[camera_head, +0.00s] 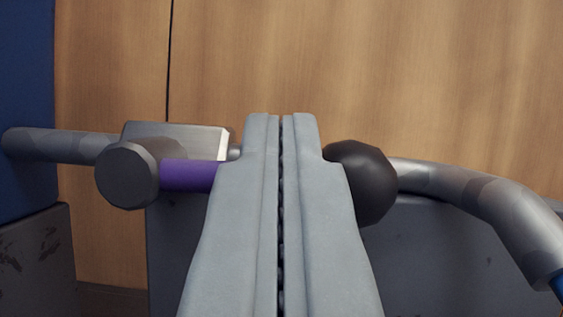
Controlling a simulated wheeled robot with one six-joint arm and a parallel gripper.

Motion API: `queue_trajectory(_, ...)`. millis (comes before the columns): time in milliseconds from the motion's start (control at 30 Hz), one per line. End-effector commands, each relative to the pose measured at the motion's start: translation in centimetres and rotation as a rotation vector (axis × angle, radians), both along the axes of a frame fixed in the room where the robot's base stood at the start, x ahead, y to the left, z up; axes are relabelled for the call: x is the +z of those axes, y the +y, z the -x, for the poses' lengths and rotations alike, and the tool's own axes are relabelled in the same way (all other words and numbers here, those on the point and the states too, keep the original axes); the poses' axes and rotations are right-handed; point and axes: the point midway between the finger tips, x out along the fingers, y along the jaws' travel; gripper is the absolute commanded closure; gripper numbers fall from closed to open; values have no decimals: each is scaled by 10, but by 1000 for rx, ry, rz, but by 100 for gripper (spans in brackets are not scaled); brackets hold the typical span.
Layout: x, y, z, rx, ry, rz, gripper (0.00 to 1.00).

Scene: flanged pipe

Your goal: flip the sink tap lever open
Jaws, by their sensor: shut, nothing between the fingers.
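The tap lever is a purple bar (188,176) that runs sideways from a round grey hub (127,175) on the left. A dark ball knob (362,182) shows to the right of my gripper, apparently at the lever's other end. My gripper (281,116) is shut and empty, pointing forward in the centre of the view. Its fingers cover the middle of the lever, and I cannot tell whether they touch it. A grey metal pipe (62,145) enters from the left behind the hub, at a pale block (190,137). A curved pipe (480,194) bends down at the right.
A wooden panel (400,75) with a dark vertical seam stands behind the tap. A blue surface (25,80) and a scuffed dark grey block (35,260) fill the left edge. A grey panel (440,255) lies below the curved pipe. Space above the lever looks clear.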

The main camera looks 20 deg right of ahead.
Motion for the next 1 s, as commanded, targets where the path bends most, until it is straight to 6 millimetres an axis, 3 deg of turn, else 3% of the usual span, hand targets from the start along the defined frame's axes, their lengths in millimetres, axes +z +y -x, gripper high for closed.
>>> queue_trajectory(200, -2, 1, 3, 1, 1, 0, 100)
queue_trajectory(367, -12, 6, 18, 2, 3, 1, 100)
queue_trajectory(533, -28, 13, 46, 2, 2, 0, 100)
queue_trajectory(1000, -25, 36, 133, 1, 0, 0, 100)
